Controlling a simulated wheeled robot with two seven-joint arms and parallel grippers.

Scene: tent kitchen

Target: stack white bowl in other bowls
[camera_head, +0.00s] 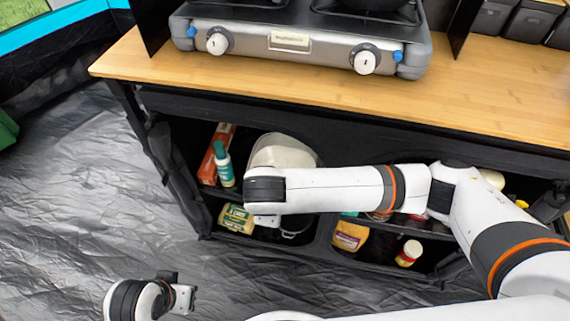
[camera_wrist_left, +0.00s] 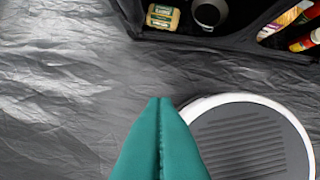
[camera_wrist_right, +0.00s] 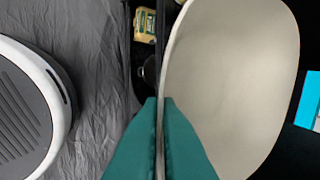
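The white bowl (camera_head: 284,150) is in the left bay of the black shelf unit, tipped on its side, partly hidden by my right arm. In the right wrist view the bowl (camera_wrist_right: 235,80) fills the middle right, its rim running down between the teal fingers. My right gripper (camera_wrist_right: 162,105) appears shut on that rim; in the head view its fingers are mostly hidden. A dark round vessel (camera_wrist_left: 210,12), perhaps a bowl or pot, sits low in the same bay; I cannot tell what is inside it. My left gripper (camera_head: 182,298) is low over the floor, its fingers (camera_wrist_left: 160,105) together and empty.
The right bay holds a packet (camera_head: 350,236) and a jar (camera_head: 409,252). The wooden counter (camera_head: 200,85) overhangs the shelves.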

